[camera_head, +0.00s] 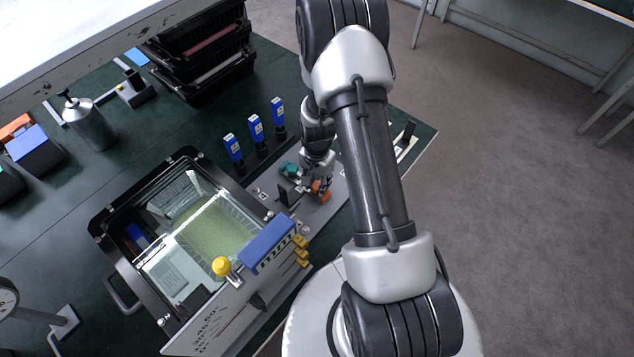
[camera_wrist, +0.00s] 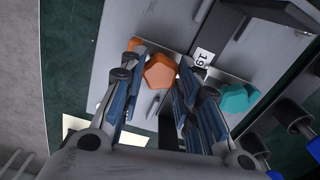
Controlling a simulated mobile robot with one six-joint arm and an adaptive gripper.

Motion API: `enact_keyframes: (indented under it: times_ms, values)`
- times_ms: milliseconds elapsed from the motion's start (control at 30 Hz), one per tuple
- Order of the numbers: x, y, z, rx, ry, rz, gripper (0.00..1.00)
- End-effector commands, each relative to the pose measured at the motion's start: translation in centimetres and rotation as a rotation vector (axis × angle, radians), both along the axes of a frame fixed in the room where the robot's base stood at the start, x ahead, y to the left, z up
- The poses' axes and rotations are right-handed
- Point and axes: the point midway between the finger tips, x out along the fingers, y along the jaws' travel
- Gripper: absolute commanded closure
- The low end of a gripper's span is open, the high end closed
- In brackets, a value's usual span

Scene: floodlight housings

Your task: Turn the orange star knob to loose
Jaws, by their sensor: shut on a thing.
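The orange star knob (camera_wrist: 160,71) sits on a grey plate (camera_wrist: 122,30) in the wrist view. My gripper (camera_wrist: 158,78) is over it, with one finger on each side, shut on the knob. In the head view the orange knob (camera_head: 321,188) shows partly at the tip of my gripper (camera_head: 316,180); my wrist hides some of it. A teal knob (camera_wrist: 235,98) stands to the right of the orange one in the wrist view, apart from my fingers. It also shows in the head view (camera_head: 289,169). A label reading 19 (camera_wrist: 203,57) lies between the two knobs.
The floodlight housing (camera_head: 150,285) with a glass front stands left of the plate, with a yellow knob (camera_head: 221,266) on it. Several blue-tagged black pieces (camera_head: 256,128) stand behind. Black crates (camera_head: 205,50) are stacked at the back. The table's right edge is close to my gripper.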

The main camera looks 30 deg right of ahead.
Motion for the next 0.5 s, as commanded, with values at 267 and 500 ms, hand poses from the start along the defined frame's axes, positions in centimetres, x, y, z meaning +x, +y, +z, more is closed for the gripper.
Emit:
enact_keyframes:
  times_ms: [267,500]
  values:
    - [0.03,-0.01,-0.05,0.0,-0.001,0.261,0.94]
    - [0.03,-0.01,-0.04,-0.001,0.0,0.49,0.94]
